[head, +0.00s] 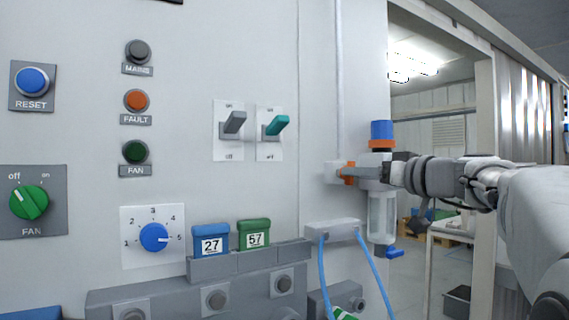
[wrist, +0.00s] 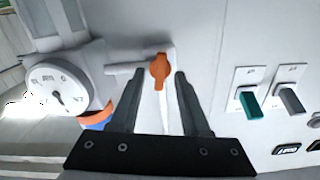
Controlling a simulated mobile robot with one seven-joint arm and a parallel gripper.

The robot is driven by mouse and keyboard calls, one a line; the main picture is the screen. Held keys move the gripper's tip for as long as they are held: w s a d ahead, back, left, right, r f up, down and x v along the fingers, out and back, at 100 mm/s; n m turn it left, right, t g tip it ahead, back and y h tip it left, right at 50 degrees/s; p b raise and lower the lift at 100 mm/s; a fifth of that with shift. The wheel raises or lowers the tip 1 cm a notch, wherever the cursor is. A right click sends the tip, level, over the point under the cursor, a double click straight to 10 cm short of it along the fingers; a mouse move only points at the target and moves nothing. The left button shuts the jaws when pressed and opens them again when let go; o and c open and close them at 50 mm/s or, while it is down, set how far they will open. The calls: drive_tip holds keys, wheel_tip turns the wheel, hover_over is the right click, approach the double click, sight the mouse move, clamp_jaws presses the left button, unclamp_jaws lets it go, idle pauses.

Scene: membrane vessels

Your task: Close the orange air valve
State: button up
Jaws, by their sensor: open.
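The orange air valve (wrist: 160,71) is a small lever handle on a grey pipe beside a round gauge in the wrist view. In that view it points up and down the picture, across the pipe. My gripper (wrist: 156,73) is open, with one dark finger on each side of the handle. I cannot tell whether either finger touches it. In the head view the orange valve (head: 347,173) shows at the left end of the air unit, and my gripper (head: 365,171) reaches it from the right, partly covering the unit.
The air unit has a blue knob (head: 381,130), a clear bowl (head: 381,215) and a gauge (wrist: 57,92). Blue hoses (head: 372,262) hang from a grey block below. Two toggle switches (head: 234,122) and the panel's knobs lie to the left. A doorway opens at the right.

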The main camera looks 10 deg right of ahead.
drive_tip(key=shift+w+a, duration=0.2)
drive_tip(key=shift+w, duration=0.25)
clamp_jaws()
